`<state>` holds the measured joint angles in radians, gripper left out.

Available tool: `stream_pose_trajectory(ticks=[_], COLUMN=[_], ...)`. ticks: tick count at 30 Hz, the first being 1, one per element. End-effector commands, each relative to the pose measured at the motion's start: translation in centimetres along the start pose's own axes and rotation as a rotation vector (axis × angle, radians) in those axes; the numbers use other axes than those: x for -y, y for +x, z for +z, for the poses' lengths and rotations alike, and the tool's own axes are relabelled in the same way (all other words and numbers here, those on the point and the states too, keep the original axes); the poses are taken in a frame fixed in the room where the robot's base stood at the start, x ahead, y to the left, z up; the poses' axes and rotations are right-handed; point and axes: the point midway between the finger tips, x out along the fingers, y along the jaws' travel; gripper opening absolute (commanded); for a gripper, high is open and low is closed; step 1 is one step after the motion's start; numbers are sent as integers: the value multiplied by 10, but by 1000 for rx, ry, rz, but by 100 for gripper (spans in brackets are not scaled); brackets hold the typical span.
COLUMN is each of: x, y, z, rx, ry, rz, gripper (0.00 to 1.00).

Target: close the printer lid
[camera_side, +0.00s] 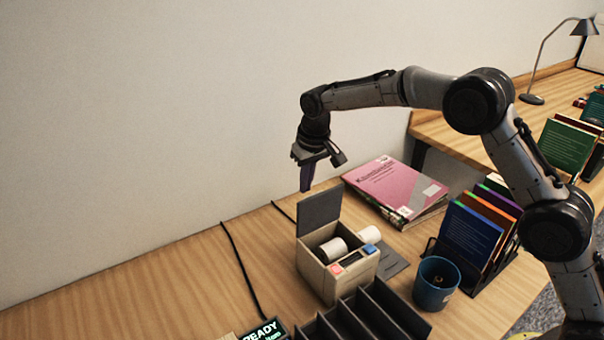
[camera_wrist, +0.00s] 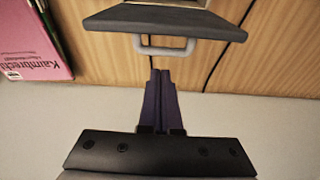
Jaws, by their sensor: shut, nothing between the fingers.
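The printer (camera_side: 337,270) is a beige box on the desk with a red and a blue button on its front. Its dark grey lid (camera_side: 319,213) stands up open at the back, and a white paper roll (camera_side: 332,249) shows inside. In the wrist view the lid (camera_wrist: 165,20) is at the top, with a light grey handle (camera_wrist: 163,48) on its wall-side face. My gripper (camera_side: 306,188) is above and behind the lid, pointing down. In the wrist view its purple fingers (camera_wrist: 161,78) are together and empty, just short of the handle and apparently apart from it.
A pink book (camera_side: 394,184) lies on a stack right of the printer. A blue mug (camera_side: 436,282), a book rack (camera_side: 474,240) and a dark slotted tray (camera_side: 365,315) stand in front and to the right. The wall (camera_side: 130,120) is close behind. Desk left of the printer is mostly clear, apart from a cable.

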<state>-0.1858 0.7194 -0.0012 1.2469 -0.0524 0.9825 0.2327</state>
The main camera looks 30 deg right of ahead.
Motion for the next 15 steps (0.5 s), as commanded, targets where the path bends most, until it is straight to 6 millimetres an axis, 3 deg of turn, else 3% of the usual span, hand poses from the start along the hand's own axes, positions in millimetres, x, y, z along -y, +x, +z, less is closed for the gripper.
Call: stream_pose_trajectory(ticks=[6, 15], x=[0, 0], y=[-5, -6], z=[13, 15], rx=[-1, -2], ry=[-1, -1], rz=[0, -1], gripper=[0, 0])
